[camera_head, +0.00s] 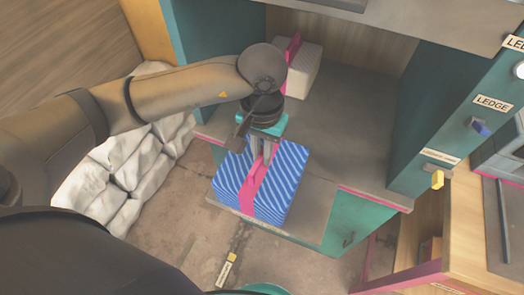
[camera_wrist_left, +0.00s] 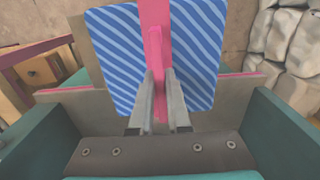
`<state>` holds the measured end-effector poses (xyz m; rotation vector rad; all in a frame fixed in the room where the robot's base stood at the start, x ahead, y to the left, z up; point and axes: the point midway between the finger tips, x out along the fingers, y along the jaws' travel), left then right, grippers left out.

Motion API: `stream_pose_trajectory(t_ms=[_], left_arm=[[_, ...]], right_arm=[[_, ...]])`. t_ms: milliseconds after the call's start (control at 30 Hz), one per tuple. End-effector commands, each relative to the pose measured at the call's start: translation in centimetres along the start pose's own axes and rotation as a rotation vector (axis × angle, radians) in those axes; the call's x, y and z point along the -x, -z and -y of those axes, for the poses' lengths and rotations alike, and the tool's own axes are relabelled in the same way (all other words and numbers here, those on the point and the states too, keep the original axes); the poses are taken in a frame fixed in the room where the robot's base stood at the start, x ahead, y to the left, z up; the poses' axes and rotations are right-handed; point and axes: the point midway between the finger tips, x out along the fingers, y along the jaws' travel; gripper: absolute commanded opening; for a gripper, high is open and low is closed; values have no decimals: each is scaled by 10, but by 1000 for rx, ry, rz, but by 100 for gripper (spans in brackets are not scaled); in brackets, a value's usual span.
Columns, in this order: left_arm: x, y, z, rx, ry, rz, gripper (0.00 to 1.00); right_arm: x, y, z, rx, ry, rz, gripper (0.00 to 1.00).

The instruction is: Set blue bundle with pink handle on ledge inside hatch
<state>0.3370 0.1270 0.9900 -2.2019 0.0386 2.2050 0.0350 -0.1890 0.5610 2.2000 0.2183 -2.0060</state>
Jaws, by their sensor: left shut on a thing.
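The blue striped bundle (camera_head: 283,194) has a pink band and a pink handle on top. My left gripper (camera_head: 264,153) is shut on the pink handle, above the bundle. In the left wrist view the bundle (camera_wrist_left: 111,57) sits past the fingertips (camera_wrist_left: 160,95), which close on either side of the handle. The bundle appears over the front edge of the hatch opening; whether it touches the surface beneath cannot be told. The grey ledge (camera_head: 345,140) runs back inside the teal-walled hatch. My right gripper is not in view.
A white bundle with a pink handle (camera_head: 302,68) stands at the back left of the ledge. Teal walls (camera_head: 415,120) bound the hatch. White sacks (camera_head: 120,165) are piled at left. A side panel at right has small blue and yellow knobs (camera_head: 437,179). The ledge's right part is clear.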

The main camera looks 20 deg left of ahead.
Motion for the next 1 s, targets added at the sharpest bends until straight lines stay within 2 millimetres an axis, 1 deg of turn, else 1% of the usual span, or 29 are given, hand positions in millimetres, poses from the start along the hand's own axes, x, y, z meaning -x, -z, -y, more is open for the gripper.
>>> stream_pose_trajectory(t_ms=[67, 200, 233, 400, 500, 733, 867, 967, 1000], left_arm=[[2, 1, 0, 0, -2, -5, 0], [-2, 1, 0, 1, -2, -5, 0], [-3, 0, 0, 1, 0, 0, 16], [-2, 0, 0, 1, 0, 0, 35], [-2, 0, 0, 1, 0, 0, 45], [-2, 0, 0, 1, 0, 0, 45], [2, 0, 0, 1, 0, 1, 45], [17, 2, 0, 1, -1, -6, 45], [25, 2, 0, 0, 0, -7, 45]], right_arm=[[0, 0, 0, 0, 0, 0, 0], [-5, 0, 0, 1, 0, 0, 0], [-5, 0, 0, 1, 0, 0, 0], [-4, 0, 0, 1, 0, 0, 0], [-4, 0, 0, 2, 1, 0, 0], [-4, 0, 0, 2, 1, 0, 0], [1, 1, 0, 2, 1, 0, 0], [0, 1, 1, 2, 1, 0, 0], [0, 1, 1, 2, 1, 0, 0]])
